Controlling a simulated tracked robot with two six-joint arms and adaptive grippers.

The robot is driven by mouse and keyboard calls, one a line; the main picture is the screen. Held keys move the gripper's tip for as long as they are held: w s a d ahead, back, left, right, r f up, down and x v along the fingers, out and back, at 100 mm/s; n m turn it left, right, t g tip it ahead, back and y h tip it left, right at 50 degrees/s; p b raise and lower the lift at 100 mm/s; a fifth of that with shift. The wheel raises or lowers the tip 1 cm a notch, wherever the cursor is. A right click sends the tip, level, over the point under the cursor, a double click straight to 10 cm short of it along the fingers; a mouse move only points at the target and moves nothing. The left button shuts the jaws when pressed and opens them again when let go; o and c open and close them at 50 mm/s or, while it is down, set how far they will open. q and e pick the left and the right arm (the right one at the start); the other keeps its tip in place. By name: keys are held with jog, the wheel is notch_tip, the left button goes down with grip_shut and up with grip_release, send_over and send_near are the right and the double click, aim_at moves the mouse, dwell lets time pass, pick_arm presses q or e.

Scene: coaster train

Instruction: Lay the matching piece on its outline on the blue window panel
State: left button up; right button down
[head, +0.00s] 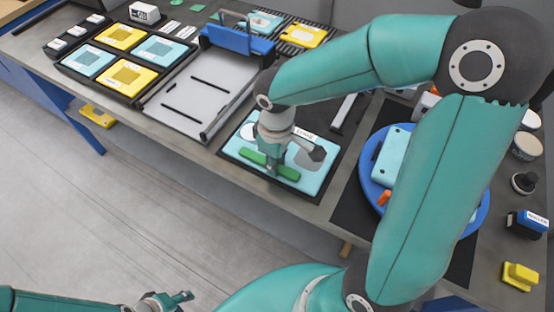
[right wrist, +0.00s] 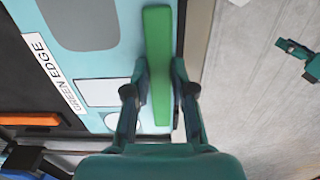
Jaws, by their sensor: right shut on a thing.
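The light blue window panel (head: 316,184) lies on a black mat on the bench. My left gripper (head: 178,300) is empty and open, low over the floor.
A blue turntable (head: 366,172) carrying light blue and orange pieces stands right of the panel. A grey tray (head: 205,85) with black bars lies to the left. Beyond it is a rack with yellow and light blue panels (head: 120,37). A yellow block (head: 520,276) sits at right.

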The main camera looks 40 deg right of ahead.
jog(key=shift+f, duration=0.15)
jog(key=c, duration=0.9)
grip_release()
jog(key=shift+r+p, duration=2.25)
jog(key=shift+r, duration=0.85)
jog(key=shift+s+f, duration=0.1)
jog(key=shift+s, duration=0.05)
